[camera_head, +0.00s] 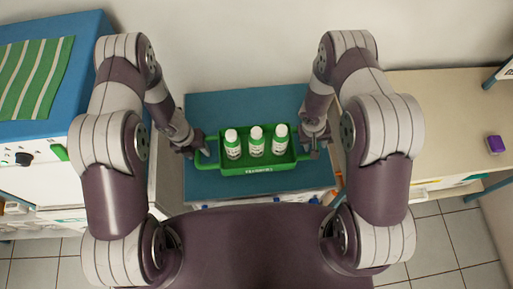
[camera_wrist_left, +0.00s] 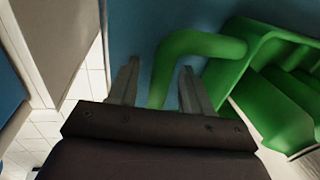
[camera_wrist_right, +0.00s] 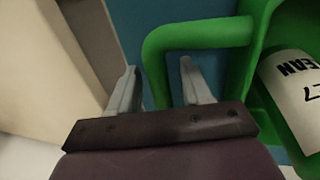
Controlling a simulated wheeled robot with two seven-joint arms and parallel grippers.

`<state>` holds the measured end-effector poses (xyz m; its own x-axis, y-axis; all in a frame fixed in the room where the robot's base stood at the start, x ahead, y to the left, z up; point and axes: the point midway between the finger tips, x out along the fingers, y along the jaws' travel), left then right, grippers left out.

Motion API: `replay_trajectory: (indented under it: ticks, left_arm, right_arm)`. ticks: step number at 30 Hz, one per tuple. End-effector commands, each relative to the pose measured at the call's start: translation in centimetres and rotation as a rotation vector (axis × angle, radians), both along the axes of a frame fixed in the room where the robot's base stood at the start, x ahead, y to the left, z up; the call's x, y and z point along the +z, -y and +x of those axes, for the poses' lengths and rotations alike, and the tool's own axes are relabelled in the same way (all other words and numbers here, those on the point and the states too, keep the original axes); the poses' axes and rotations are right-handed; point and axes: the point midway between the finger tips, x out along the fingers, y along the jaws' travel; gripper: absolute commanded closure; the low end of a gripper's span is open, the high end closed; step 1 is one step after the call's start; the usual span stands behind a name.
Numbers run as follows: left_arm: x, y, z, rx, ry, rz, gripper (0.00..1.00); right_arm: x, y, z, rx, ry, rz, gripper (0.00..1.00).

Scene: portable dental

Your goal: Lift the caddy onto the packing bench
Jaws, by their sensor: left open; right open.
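The green caddy (camera_head: 258,170) sits on a blue-topped surface (camera_head: 240,102) between my two arms and holds 3 white bottles (camera_head: 256,141) with green labels, standing upright. It has a handle at each side end. My left gripper (camera_head: 201,147) is open at the left handle; in the left wrist view the handle (camera_wrist_left: 200,43) passes between the spread fingers (camera_wrist_left: 157,85). My right gripper (camera_head: 314,150) is open at the right handle; in the right wrist view the handle (camera_wrist_right: 195,33) runs between and beyond the fingers (camera_wrist_right: 160,85). Whether any finger touches is unclear.
A beige bench top (camera_head: 440,110) lies to the right, with a purple item (camera_head: 495,144) on it. A blue-topped unit with a green striped cloth (camera_head: 35,75) stands at the left. A pale wall is behind; tiled floor shows below.

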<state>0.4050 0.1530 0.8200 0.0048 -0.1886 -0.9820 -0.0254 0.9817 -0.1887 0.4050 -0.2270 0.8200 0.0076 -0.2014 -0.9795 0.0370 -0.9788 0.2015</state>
Motion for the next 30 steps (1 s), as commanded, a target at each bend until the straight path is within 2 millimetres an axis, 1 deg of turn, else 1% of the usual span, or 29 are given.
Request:
replay_trajectory:
  ticks: [8, 11, 12, 13, 23, 26, 30]
  left_arm:
    - [-0.1, 0.0, 0.0, -0.001, 0.0, 0.0, 0.51]
    - [-0.1, 0.0, 0.0, -0.001, 0.0, 0.0, 0.8]
    - [-0.1, 0.0, 0.0, -0.001, 0.0, 0.0, 0.94]
    - [-0.1, 0.0, 0.0, -0.001, 0.0, 0.0, 1.0]
    - [0.3, 0.0, 0.1, -0.001, 0.002, 0.0, 1.0]
    - [1.1, 0.0, 0.1, -0.001, 0.002, 0.0, 1.0]
    - [3.1, 0.0, 0.1, -0.001, 0.002, 0.0, 1.0]
  right_arm:
    - [-0.1, 0.0, 0.0, 0.0, 0.001, 0.0, 0.51]
    - [-0.1, 0.0, 0.0, 0.0, 0.0, 0.0, 0.81]
    - [-0.1, 0.0, 0.0, 0.0, 0.001, 0.0, 0.94]
    - [-0.1, 0.0, 0.0, 0.0, 0.001, 0.0, 1.0]
    - [0.3, 0.0, 0.1, 0.0, 0.002, 0.0, 1.0]
    - [1.1, 0.0, 0.1, 0.0, 0.002, 0.0, 1.0]
    - [3.1, 0.0, 0.1, 0.0, 0.002, 0.0, 1.0]
